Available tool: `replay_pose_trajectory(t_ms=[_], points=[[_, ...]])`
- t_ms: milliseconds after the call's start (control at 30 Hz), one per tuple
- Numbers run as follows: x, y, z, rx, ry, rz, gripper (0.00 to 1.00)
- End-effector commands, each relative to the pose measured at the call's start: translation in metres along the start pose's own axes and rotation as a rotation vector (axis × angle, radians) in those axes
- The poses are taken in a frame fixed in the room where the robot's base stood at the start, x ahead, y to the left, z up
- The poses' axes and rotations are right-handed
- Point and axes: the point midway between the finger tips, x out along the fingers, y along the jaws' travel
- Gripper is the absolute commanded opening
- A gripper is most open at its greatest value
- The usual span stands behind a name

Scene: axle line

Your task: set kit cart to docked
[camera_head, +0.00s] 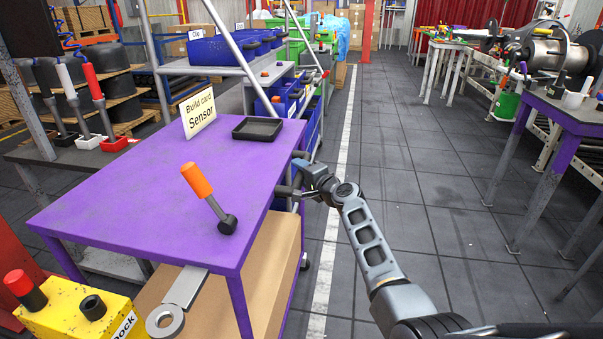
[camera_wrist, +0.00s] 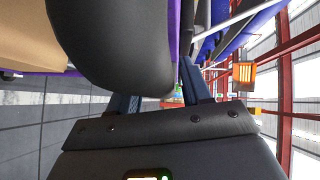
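The kit cart is a purple-topped cart (camera_head: 160,205) at the left of the head view, with a "Build card Sensor" sign (camera_head: 199,113) and an orange-handled lever (camera_head: 209,195) on top. A yellow dock block (camera_head: 72,313) with a red knob stands at its near left corner. A metal plate with a ring (camera_head: 165,320) sticks out by the cart's near edge, beside the block. My gripper (camera_head: 286,190) is at the cart's right edge. In the wrist view its fingers (camera_wrist: 160,95) stand apart, with a large dark rounded part (camera_wrist: 120,45) close by. Whether they grip it is unclear.
A black tray (camera_head: 257,129) lies on the cart top. A rack with blue bins (camera_head: 222,48) stands behind the cart. A purple-edged table (camera_head: 570,112) is at the right. The grey tiled floor (camera_head: 420,190) between is clear, with a white line.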

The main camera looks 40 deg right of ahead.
Motion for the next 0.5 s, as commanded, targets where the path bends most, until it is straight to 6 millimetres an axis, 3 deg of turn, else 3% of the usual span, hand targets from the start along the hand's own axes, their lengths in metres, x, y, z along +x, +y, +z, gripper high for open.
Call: replay_pose_trajectory(t_ms=[500], points=[[-0.0002,0.0003,0.0002,0.0,0.0,0.0,0.0]])
